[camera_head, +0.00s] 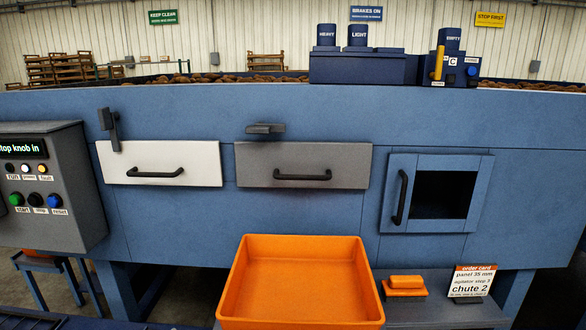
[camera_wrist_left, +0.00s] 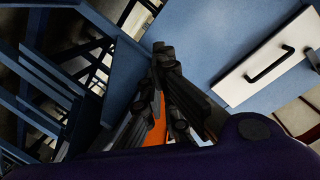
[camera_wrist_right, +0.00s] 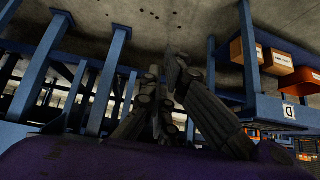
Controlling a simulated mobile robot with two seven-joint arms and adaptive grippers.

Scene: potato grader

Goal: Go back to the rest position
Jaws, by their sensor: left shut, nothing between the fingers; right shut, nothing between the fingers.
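My left gripper (camera_wrist_left: 165,75) shows in the left wrist view, shut and empty, with part of an orange surface behind its fingers. The white drawer front (camera_wrist_left: 262,65) is to its right in that view, apart from it. My right gripper (camera_wrist_right: 165,80) shows in the right wrist view, shut and empty, pointing toward bare floor and blue frame legs. Neither gripper shows in the head view.
The blue grader panel (camera_head: 330,115) carries a white drawer (camera_head: 145,160), a grey drawer (camera_head: 345,160), a dark-windowed door (camera_head: 440,165) and a control box (camera_head: 80,180). An orange tray (camera_head: 238,290) stands before it. An order card (camera_head: 470,284) and orange block (camera_head: 405,283) are right.

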